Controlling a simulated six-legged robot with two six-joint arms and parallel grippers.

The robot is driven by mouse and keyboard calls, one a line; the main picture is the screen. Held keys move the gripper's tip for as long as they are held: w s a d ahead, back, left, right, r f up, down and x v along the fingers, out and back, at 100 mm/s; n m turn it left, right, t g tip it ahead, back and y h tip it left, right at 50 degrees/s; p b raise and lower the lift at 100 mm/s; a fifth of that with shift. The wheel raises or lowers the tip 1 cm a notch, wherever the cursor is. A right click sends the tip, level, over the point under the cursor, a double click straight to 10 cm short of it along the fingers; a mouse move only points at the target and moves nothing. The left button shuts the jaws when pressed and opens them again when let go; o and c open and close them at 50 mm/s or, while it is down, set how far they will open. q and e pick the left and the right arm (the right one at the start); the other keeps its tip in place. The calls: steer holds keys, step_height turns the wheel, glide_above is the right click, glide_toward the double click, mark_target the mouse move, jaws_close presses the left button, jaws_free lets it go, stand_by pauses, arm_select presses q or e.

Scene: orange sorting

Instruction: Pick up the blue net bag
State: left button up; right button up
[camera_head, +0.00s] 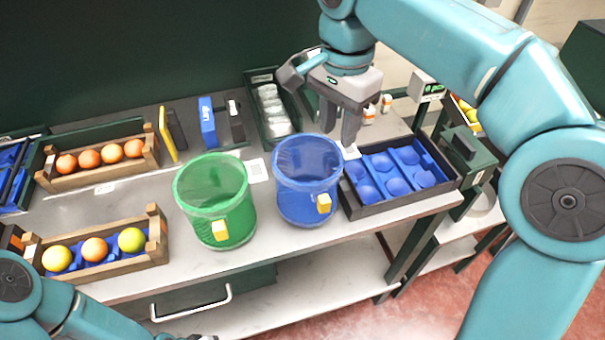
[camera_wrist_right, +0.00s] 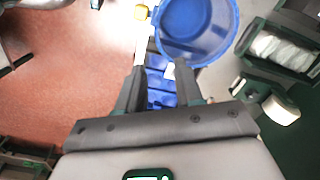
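The blue net bag (camera_head: 308,185) is an open, round, bucket-like bag with a yellow tag on its front, standing upright on the table near the front edge. It also shows at the top of the right wrist view (camera_wrist_right: 196,30). My right gripper (camera_head: 338,132) points down just behind and above the bag's right rim. Its two fingers are apart and empty, and in the right wrist view (camera_wrist_right: 160,82) the bag lies beyond the fingertips. I cannot tell if a finger touches the rim. My left arm is at the lower left; only a sliver of its gripper may show at the bottom edge.
A green net bag (camera_head: 217,200) stands close left of the blue one. A black tray with blue cups (camera_head: 395,205) is close on the right. A dark crate of white packs (camera_head: 252,100) is behind. Wooden crates of fruit (camera_head: 152,150) stand at the left.

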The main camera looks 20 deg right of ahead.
step_height(320, 180, down, 10)
steer(key=shift+s+b, duration=0.15)
steer(key=shift+b, duration=0.6)
step_height(320, 180, down, 6)
steer(key=shift+s, duration=0.15)
steer(key=shift+f, duration=0.15)
steer(key=shift+c, duration=1.2)
jaws_close()
